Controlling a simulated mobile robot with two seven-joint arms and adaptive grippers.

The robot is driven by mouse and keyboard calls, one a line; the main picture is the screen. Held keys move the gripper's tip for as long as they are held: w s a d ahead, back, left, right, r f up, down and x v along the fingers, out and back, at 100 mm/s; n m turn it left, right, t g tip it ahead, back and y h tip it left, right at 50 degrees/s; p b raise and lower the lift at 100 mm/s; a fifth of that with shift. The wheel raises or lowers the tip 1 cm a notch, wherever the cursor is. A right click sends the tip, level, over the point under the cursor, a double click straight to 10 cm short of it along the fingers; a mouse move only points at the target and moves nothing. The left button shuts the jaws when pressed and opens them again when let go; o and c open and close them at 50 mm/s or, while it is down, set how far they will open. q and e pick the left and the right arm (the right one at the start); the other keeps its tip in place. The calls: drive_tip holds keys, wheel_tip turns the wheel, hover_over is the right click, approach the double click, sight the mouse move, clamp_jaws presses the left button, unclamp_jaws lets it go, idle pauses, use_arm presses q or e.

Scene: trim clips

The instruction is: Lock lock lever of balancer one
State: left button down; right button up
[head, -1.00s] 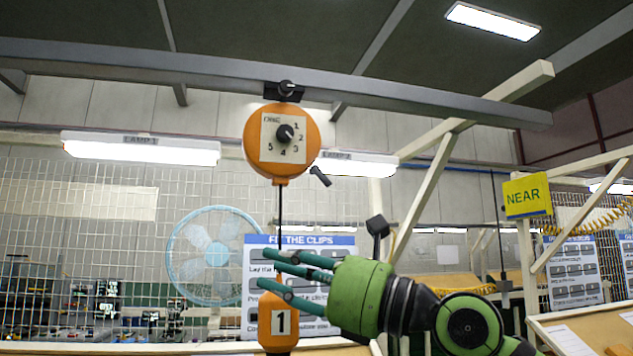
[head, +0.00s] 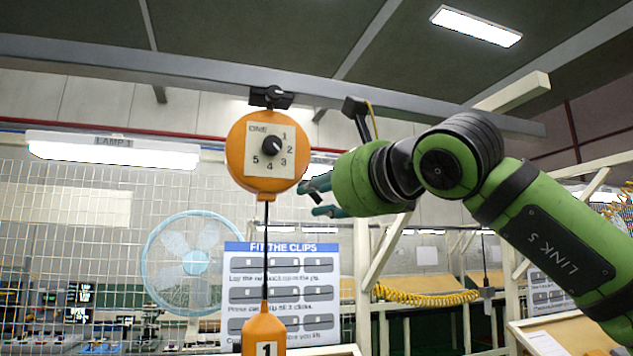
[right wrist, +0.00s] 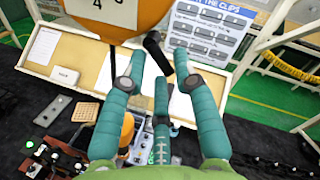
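Balancer one (head: 241,172) is a round orange housing labelled ONE, with a dial numbered 1 to 5. It hangs from an overhead beam. A cord runs down from it to an orange handle (head: 262,325) marked 1. My right gripper (head: 318,199) is just right of the housing's lower edge, fingers pointing left. In the right wrist view its teal fingers are apart, and the black lock lever (right wrist: 156,50) shows between the two outer fingertips, below the orange housing (right wrist: 115,18). I cannot tell whether they touch it. In the head view the lever is mostly hidden by the fingers. My left gripper is not in view.
The grey beam (head: 180,72) crosses above the balancer. A sign headed FIT THE CLIPS (head: 318,265), a blue fan (head: 190,262) and a mesh fence stand behind. A workbench tray (right wrist: 65,55) lies below. The space left of the balancer is clear.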

drive_tip(key=shift+w+a, duration=0.4)
drive_tip(key=shift+w, duration=0.1)
drive_tip(key=shift+d, duration=0.1)
clamp_jaws()
